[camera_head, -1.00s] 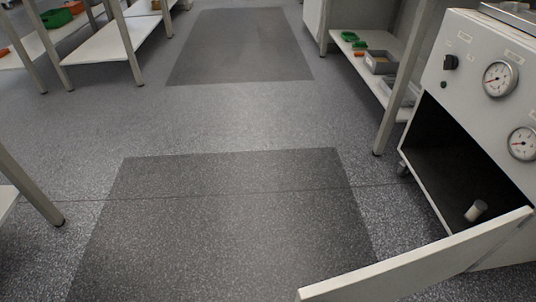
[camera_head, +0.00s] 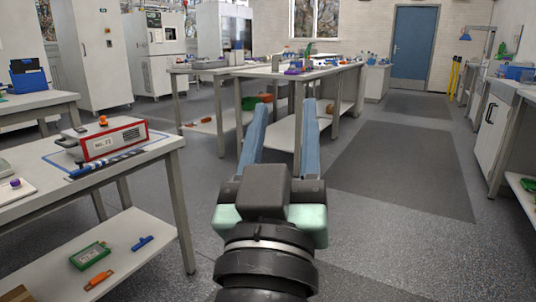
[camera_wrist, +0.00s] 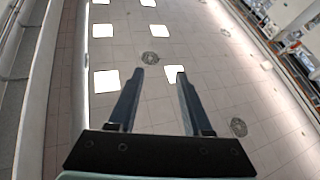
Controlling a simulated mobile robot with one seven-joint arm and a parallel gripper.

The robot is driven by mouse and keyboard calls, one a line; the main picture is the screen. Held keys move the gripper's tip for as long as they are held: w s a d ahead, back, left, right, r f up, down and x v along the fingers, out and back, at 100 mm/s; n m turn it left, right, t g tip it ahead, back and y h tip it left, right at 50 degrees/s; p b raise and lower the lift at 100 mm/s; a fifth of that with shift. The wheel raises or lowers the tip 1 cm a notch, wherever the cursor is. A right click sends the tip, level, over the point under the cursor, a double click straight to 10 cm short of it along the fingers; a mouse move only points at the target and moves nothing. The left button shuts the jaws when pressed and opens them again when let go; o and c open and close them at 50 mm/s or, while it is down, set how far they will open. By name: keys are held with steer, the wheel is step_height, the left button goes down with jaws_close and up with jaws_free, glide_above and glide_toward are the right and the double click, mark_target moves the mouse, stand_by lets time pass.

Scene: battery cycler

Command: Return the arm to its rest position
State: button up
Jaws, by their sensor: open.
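My gripper (camera_head: 284,125) stands raised in front of me in the head view, with its two blue fingers apart and nothing between them. In the wrist view my gripper (camera_wrist: 152,78) also shows two dark, separated fingers, with the ceiling and its bright square lights (camera_wrist: 106,81) behind them. The gripper points upward and touches nothing that I can see.
A table (camera_head: 160,148) with a red-and-white box (camera_head: 108,138) marked No. 72 stands at the left. A long bench (camera_head: 335,72) with several small items is beyond the gripper. White cabinets line the right. Open floor with a dark mat (camera_head: 400,165) lies right of centre.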

steer(key=s+a+r+t+y+p, duration=0.1)
steer(key=s+r+t, duration=0.1)
steer(key=s+r, duration=0.3)
steer(key=s+a+r+t+y, duration=0.1)
steer(key=s+r+t+y, duration=0.15)
steer(key=r, duration=0.45)
step_height(320, 180, up, 38)
steer(key=p, duration=3.7)
steer(key=shift+s+p, duration=0.15)
steer(key=shift+p, duration=0.25)
